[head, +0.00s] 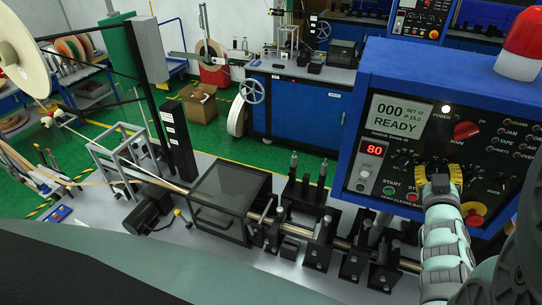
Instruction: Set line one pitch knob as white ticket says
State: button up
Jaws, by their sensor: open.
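The blue-framed control panel (358,125) stands at the right, with a dark face. Its screen (398,117) reads 000, SET 12, P 15.0, READY. My gripper (438,172) is in front of the panel's lower middle, with yellow fingertips apart and pointing at the face. I cannot tell whether it touches anything. The row of small black controls there is partly covered by my gripper, so the pitch knob and its pointer cannot be made out. I cannot identify a white ticket in this view.
A red knob (466,130) marked MAIN, a red 80 readout (373,149) and a red-on-yellow stop button (473,213) are on the panel. A red beacon (523,45) tops it. Black line fixtures (318,241) stand on the grey bench below, left of my arm.

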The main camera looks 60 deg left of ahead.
jog(key=v, duration=1.2)
dwell(0.5)
